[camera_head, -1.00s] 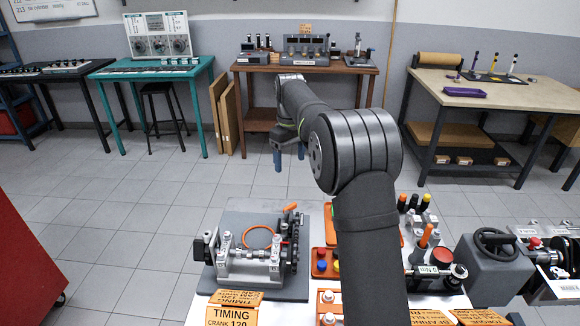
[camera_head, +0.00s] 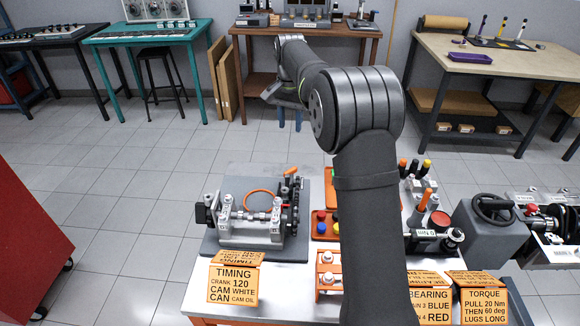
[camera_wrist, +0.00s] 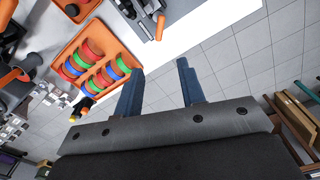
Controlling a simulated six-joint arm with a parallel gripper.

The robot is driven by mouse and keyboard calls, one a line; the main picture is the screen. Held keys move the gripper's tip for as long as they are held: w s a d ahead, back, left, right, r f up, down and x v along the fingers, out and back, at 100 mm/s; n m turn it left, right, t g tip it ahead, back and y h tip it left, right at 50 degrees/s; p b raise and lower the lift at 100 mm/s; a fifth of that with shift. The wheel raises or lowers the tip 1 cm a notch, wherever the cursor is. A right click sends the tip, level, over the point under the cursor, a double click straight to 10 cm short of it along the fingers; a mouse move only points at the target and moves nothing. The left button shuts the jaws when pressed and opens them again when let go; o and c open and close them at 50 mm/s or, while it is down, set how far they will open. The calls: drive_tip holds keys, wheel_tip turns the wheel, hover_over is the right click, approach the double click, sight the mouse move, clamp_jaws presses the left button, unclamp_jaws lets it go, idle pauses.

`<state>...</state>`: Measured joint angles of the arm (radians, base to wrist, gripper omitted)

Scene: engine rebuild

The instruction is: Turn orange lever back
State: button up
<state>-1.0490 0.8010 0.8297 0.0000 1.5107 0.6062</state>
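The orange lever (camera_head: 291,171) sticks up at the back right of the timing fixture (camera_head: 250,222), a grey base with a shaft, white-marked blocks and a dark chain wheel. The lever leans to the right. In the wrist view an orange handle (camera_wrist: 160,27) shows at the top, beyond the fingertips. My gripper (camera_head: 289,118) is out past the back edge of the bench in the head view, partly hidden by my arm. In the wrist view my gripper (camera_wrist: 160,67) is open with two blue fingers apart and nothing between them.
An orange tray (camera_wrist: 113,54) of red, green and blue rings lies left of the fingers in the wrist view. Orange cards (camera_head: 235,278) line the bench front. A grey machine with a black handwheel (camera_head: 492,209) stands at the right. Open floor lies behind the bench.

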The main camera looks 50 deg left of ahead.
drive_tip(key=m, duration=0.5)
approach(290, 170)
wheel_tip(290, 170, down, 9)
drive_tip(key=shift+r, duration=0.1)
idle(0.3)
clamp_jaws()
